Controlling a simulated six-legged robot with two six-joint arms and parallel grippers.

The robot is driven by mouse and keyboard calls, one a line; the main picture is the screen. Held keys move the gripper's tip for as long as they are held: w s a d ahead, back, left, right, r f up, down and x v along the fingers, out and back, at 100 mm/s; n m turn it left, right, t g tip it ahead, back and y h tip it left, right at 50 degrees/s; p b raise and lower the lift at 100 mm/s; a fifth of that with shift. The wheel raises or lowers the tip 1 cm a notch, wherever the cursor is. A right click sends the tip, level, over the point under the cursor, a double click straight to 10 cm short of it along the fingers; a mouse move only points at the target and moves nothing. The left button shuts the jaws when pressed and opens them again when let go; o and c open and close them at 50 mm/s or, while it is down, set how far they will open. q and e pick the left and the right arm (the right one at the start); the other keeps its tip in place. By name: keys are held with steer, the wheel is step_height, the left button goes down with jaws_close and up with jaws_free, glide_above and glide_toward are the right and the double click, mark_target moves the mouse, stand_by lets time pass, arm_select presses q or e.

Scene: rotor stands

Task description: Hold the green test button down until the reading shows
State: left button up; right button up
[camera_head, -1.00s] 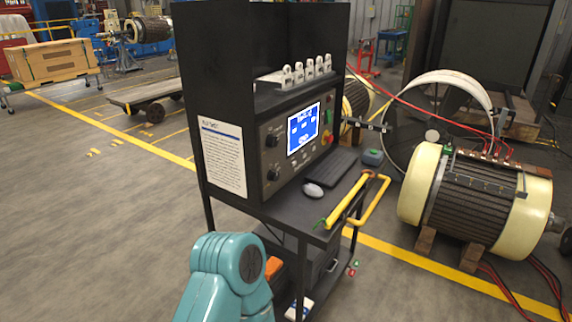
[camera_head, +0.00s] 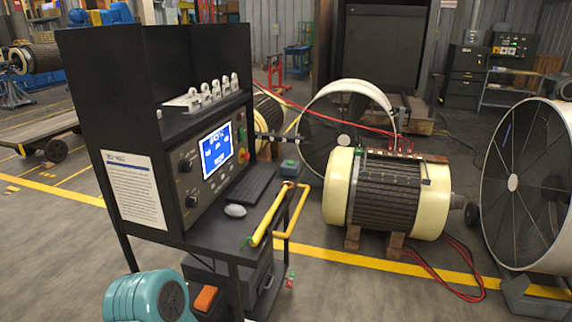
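The black test console (camera_head: 92,120) stands left of centre, with a lit blue screen (camera_head: 216,150) on its sloped panel. The screen carries white text too small to read. A green control (camera_head: 241,134) sits at the panel's right edge, above a red knob (camera_head: 244,156). A small grey-green box (camera_head: 290,167) with a green top stands on the shelf, right of the keyboard. I cannot tell which green part is the test button. Nothing of mine touches either. Only a teal link of my arm shows at the bottom left; neither gripper is in view.
A keyboard (camera_head: 251,184), a white mouse (camera_head: 235,210) and a yellow-handled tool (camera_head: 268,216) lie on the console shelf, with a yellow rail (camera_head: 293,218) at its edge. A cream-ended rotor (camera_head: 385,195) rests on wooden blocks to the right, with red cables.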

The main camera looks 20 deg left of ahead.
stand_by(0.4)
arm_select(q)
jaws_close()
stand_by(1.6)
